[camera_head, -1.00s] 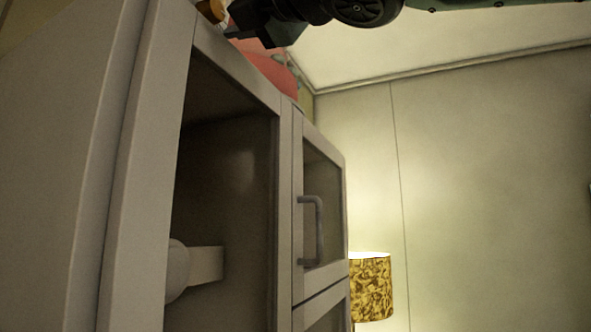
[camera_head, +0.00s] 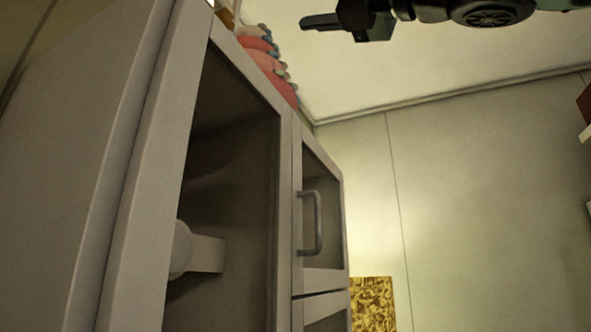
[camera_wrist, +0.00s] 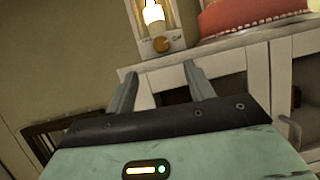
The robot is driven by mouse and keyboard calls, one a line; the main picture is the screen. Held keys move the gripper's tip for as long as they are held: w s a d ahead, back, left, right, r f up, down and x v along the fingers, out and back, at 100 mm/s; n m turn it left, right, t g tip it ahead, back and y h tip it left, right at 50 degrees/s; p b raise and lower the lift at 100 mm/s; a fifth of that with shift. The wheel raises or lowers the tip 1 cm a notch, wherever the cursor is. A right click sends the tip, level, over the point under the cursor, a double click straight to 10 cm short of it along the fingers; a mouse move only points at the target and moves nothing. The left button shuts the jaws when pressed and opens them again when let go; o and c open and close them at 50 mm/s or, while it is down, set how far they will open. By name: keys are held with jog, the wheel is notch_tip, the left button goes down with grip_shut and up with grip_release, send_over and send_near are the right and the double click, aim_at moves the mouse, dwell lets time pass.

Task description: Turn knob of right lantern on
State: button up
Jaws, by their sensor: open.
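A lantern (camera_wrist: 155,14) with a bright, glowing middle stands on the cabinet top in the wrist view. Its round orange-brown knob (camera_wrist: 161,45) is on the pale base, with small dark marks on both sides that are too blurred to read. Only one lantern shows clearly. A brown sliver (camera_head: 225,16) at the head view's top edge may be part of it. My gripper (camera_wrist: 161,76) is open and empty, its fingertips apart from the knob and below it in the wrist picture. In the head view, my gripper (camera_head: 312,22) is right of the cabinet top, in free space.
A red cake (camera_wrist: 243,14) stands right of the lantern; red, layered shapes show in the head view (camera_head: 262,50). The grey cabinet (camera_head: 288,190) has glass doors and a bar handle (camera_head: 319,222). A gold-patterned lampshade (camera_head: 372,303) is behind it. Space right of the cabinet is clear.

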jog(key=w+f+m+t+h+b, duration=0.1)
jog(key=w+f+m+h+b, duration=0.1)
jog(key=w+f+m, duration=0.2)
jog(key=w+a+f+m+t+h+b, duration=0.1)
jog(key=w+f+m+h+b, duration=0.1)
jog(key=w+f+m, duration=0.3)
jog(key=w+a+f+m+t+h+b, duration=0.1)
jog(key=w+f+m+t+h+b, duration=0.1)
jog(key=f+m, duration=0.8)
jog(key=shift+w+f+h, duration=0.7)
jog(key=shift+w+f, duration=0.5)
jog(key=shift+f, duration=2.4)
